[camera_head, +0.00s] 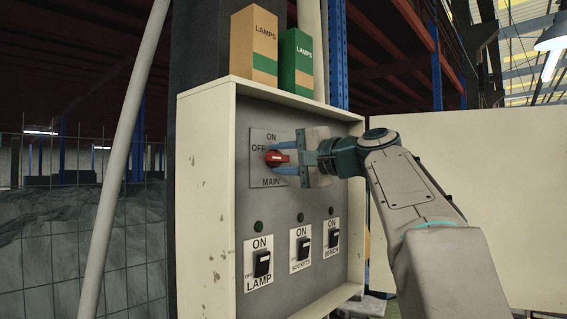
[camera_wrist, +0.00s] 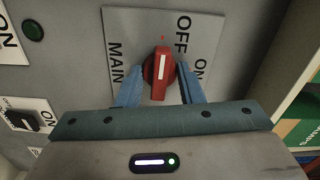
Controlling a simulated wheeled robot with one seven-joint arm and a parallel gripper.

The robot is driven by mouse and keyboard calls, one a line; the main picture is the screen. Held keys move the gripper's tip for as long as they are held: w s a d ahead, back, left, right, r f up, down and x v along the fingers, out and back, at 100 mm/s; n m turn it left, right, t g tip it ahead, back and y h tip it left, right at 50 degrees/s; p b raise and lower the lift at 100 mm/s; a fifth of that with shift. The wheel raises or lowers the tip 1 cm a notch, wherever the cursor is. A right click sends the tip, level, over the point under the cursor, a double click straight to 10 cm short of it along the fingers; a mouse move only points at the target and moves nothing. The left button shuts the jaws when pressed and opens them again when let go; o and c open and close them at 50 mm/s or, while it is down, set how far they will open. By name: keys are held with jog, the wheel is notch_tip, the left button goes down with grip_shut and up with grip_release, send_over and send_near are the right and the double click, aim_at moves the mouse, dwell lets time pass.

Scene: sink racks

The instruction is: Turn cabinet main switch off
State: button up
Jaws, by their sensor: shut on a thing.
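The main switch is a red rotary knob (camera_head: 277,158) on a grey plate (camera_head: 258,175) marked ON, OFF and MAIN, in the upper part of the cabinet (camera_head: 205,190). The knob's handle lies level and its end points left, beside the word OFF. The wrist view also shows the red knob (camera_wrist: 161,72), with a white line along it; the view is turned, and OFF is close to the knob's far end. My gripper (camera_head: 275,159) reaches in from the right. Its blue fingers are on either side of the knob, shut on it.
Three black switches sit below: LAMP (camera_head: 262,263), SOCKETS (camera_head: 303,248) and BENCH (camera_head: 333,235), with small green lights above. The cabinet has a raised pale rim. Two LAMPS boxes, one tan (camera_head: 254,45) and one green (camera_head: 296,65), stand on its top.

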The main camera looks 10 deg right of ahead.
jog(key=shift+n, duration=0.3)
jog(key=o, duration=1)
jog(key=b+v, duration=0.2)
jog(key=v, duration=1.2)
jog(key=shift+w+f, duration=0.1)
